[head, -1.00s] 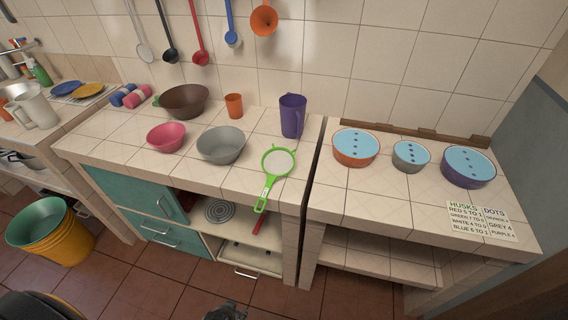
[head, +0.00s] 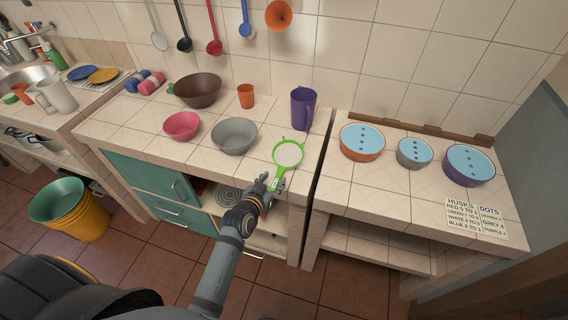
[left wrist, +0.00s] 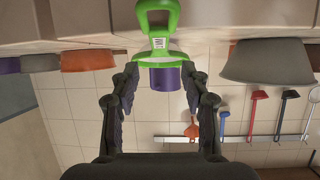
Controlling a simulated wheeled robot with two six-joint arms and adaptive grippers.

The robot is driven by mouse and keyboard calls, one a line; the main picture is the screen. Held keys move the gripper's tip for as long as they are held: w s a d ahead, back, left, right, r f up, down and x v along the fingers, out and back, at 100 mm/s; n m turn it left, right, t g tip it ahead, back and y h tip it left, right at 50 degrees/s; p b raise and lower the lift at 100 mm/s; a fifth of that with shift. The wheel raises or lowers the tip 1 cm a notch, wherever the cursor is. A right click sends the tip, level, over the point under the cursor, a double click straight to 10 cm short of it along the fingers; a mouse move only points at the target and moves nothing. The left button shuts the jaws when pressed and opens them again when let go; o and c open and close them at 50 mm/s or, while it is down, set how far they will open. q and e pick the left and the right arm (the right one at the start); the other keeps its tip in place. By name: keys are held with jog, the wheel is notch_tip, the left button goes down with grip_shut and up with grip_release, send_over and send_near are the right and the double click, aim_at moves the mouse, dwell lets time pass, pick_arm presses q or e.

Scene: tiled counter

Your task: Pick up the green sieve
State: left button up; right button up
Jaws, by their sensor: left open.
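The green sieve (head: 288,154) lies on the tiled counter near its front edge, its handle pointing toward me over the edge. My left gripper (head: 272,183) is at the handle end in the head view and covers part of the handle. In the left wrist view the left gripper (left wrist: 160,88) is open, its fingers spread to either side. The sieve's green handle (left wrist: 157,18) shows ahead of and between the fingertips there. I cannot tell contact. My right gripper is not in view.
A grey bowl (head: 234,136) stands left of the sieve, and a purple jug (head: 303,108) stands behind it. A pink bowl (head: 182,126) is farther left. A gap separates this counter from the right counter (head: 375,190), which bears several lidded bowls.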

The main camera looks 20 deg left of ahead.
aim_at(280, 172)
pick_arm(q)
jog(key=shift+p+x, duration=0.65)
jog(key=shift+x, duration=2.3)
jog(key=shift+s, duration=0.25)
jog(key=c, duration=0.3)
jog(key=shift+f, duration=0.1)
grip_shut()
